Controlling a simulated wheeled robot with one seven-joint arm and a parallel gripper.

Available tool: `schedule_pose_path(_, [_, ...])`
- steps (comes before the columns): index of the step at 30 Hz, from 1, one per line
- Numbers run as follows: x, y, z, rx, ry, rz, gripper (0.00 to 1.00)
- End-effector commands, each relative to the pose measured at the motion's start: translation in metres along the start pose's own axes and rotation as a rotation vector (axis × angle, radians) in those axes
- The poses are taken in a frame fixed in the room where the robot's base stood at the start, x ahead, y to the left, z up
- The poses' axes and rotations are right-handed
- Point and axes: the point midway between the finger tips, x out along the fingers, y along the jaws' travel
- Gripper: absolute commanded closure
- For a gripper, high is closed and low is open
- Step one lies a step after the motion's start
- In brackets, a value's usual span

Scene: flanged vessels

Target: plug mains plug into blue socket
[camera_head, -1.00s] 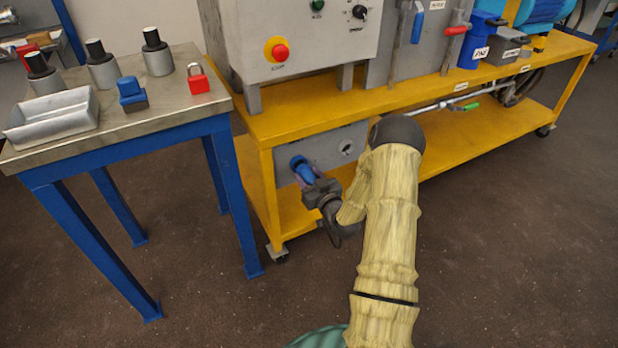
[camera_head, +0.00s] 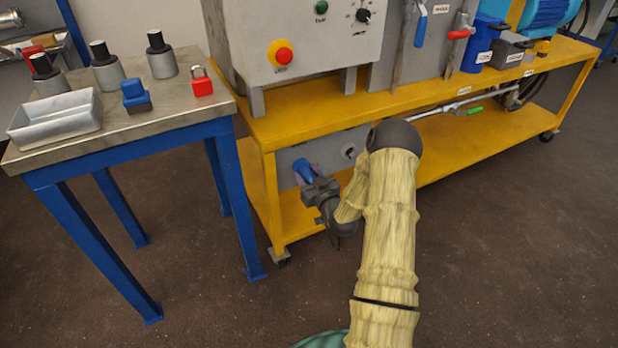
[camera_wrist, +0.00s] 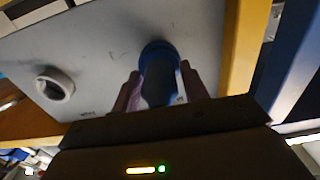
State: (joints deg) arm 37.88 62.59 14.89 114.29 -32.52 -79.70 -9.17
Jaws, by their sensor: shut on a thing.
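My gripper (camera_head: 312,180) is at the grey panel under the yellow bench, its fingers pointing at the panel. In the wrist view, my gripper (camera_wrist: 162,92) is shut on a dark, bluish body, which I take as the mains plug (camera_wrist: 160,85). A blue round part, seemingly the blue socket (camera_wrist: 158,48), lies directly beyond it against the panel. It also shows as blue in the head view (camera_head: 302,170). The plug and socket are in line and look touching; where one ends is hidden, so I cannot tell how deep the plug sits.
A white round socket (camera_wrist: 53,85) is on the same grey panel (camera_head: 328,150). The yellow bench (camera_head: 320,116) overhangs the panel. A blue-legged table (camera_head: 130,145) stands to the left, with a tray (camera_head: 55,126), a red padlock (camera_head: 201,84) and several cylinders. Open floor lies in front.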

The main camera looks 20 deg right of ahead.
Motion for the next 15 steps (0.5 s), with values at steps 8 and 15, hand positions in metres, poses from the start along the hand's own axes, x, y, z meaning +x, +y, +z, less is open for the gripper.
schedule_pose_path(8, [0.0005,-0.0001,-0.0002,0.0,0.0,0.0,0.3])
schedule_pose_path(15, [-0.0025,0.0,0.0001,0.0,-0.002,0.0,0.3])
